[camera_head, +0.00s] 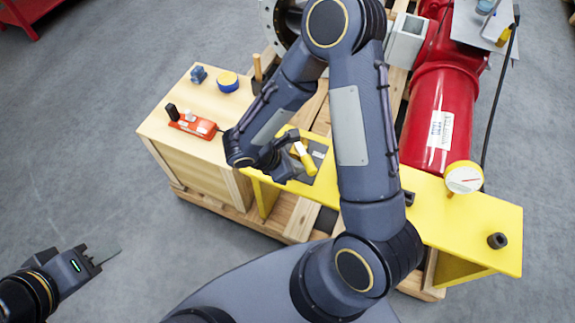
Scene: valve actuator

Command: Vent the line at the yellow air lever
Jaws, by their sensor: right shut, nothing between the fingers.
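The yellow air lever (304,158) is on a grey plate set on the yellow bench, left of centre. My right arm arches over the scene, and its gripper (290,168) is at the lever's left side. The right gripper is shut with nothing held; whether its fingers touch the lever cannot be told. My left gripper (100,259) is at the lower left, over bare floor and far from the lever. Its finger opening cannot be made out. The lever's base is partly hidden by the right gripper.
A red cylinder (428,115) and a gauge (463,178) stand right. My right arm hides the middle.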

